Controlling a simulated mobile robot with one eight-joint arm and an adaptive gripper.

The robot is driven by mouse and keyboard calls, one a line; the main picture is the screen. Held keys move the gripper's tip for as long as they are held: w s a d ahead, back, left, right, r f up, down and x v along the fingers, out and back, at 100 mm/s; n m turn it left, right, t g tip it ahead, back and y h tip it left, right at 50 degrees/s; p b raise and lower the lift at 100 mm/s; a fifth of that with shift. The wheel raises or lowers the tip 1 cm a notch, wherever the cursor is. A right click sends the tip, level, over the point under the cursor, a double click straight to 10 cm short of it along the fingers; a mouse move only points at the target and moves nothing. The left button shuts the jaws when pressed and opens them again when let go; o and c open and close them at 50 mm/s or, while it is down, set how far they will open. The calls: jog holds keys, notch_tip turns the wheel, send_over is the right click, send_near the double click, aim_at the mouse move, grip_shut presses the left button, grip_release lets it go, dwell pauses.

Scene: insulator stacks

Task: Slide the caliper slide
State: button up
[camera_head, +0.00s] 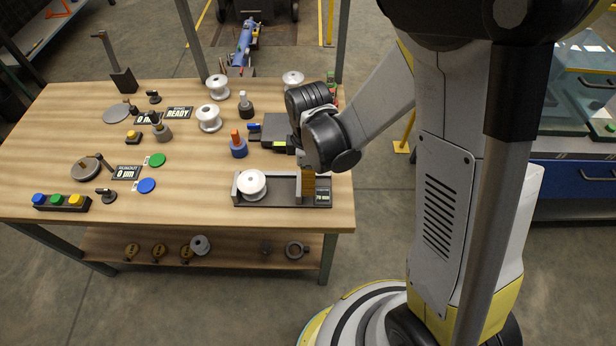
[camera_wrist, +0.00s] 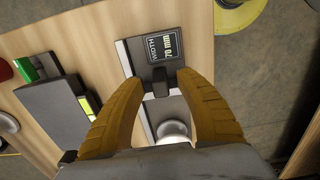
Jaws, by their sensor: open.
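The caliper (camera_head: 282,204) is a dark, low frame at the front right of the table. A white spool (camera_head: 251,185) sits in its left part, and its small display (camera_head: 322,197) is at the right end. In the wrist view the display (camera_wrist: 163,47) reads WIDTH 70 mm. The slide's dark block (camera_wrist: 161,80) shows just below it. My gripper (camera_wrist: 159,80) is open, with a brown finger on each side of this block, and I see no clear contact. In the head view my gripper (camera_head: 308,184) is over the caliper's right part and hides some of the slide.
A dark box (camera_wrist: 50,120) with a yellow-green label lies beside the caliper, close to my gripper. White spools (camera_head: 209,118) and a blue-and-orange piece (camera_head: 238,145) stand behind. Several buttons (camera_head: 62,202) are at the front left. The table's right edge is close to the caliper.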

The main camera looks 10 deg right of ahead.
notch_tip(320, 180, up, 12)
dwell(0.5)
dwell(0.3)
jog(key=s+d+r+m+t, duration=0.7)
jog(key=r+m, duration=0.2)
jog(key=m, duration=0.6)
jog(key=shift+s+d, duration=0.15)
jog(key=shift+s, duration=0.25)
